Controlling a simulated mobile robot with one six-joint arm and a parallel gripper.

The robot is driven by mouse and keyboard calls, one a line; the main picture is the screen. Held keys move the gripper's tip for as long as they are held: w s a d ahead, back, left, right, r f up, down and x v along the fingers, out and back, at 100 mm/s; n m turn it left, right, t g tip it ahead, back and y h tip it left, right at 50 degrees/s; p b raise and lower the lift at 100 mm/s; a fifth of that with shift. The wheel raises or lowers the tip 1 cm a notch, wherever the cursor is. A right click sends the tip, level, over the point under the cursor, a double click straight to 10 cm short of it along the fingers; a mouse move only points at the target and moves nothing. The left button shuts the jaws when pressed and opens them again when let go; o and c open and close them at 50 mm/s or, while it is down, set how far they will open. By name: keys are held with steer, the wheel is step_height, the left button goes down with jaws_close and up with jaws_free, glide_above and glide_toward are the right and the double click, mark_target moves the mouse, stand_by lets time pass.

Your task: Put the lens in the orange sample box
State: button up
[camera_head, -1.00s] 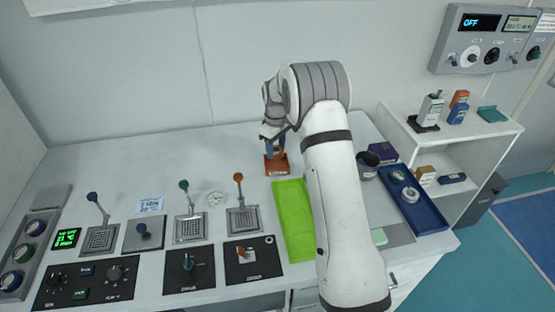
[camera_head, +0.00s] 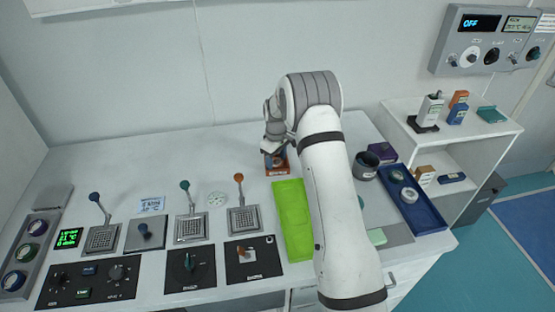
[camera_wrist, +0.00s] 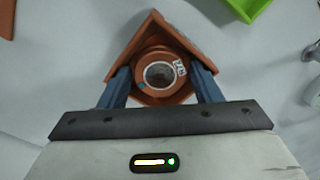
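The orange sample box (camera_head: 277,173) stands near the back of the table, left of my forearm. In the wrist view the box (camera_wrist: 188,40) shows as an open, corner-up square. The lens (camera_wrist: 160,74), a round piece with dark glass, an orange-brown ring and a small pale label, is between my blue fingers, within the box outline. My gripper (camera_wrist: 160,80) points down with a finger against each side of the lens and looks shut on it. In the head view my gripper (camera_head: 274,155) is low at the box, and the lens is hidden. Contact with the box floor cannot be seen.
A lime-green tray (camera_head: 292,222) lies in front of the box. A blue tray (camera_head: 430,214) with round parts, a dark cup (camera_head: 366,166) and a purple box (camera_head: 383,152) are to the right. Lever switches (camera_head: 244,218) and control panels fill the left side.

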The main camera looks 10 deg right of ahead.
mark_target(276, 162)
steer(key=s+r+m+b, duration=0.1)
steer(key=s+r, duration=0.2)
steer(key=r, duration=0.6)
steer(key=s+r+b, duration=0.1)
steer(key=s+r, duration=0.2)
steer(key=r, duration=0.7)
steer(key=s+r+m+t, duration=0.15)
steer(key=s+r, duration=0.25)
steer(key=s, duration=0.7)
steer(key=s+r+m+t, duration=0.1)
steer(key=s+r+m, duration=0.25)
steer(key=s, duration=0.65)
steer(key=s+f+m, duration=0.2)
steer(key=s, duration=1.1)
steer(key=shift+s+d+f+t, duration=0.15)
steer(key=shift+d+f+t, duration=0.1)
steer(key=shift+f+t, duration=0.1)
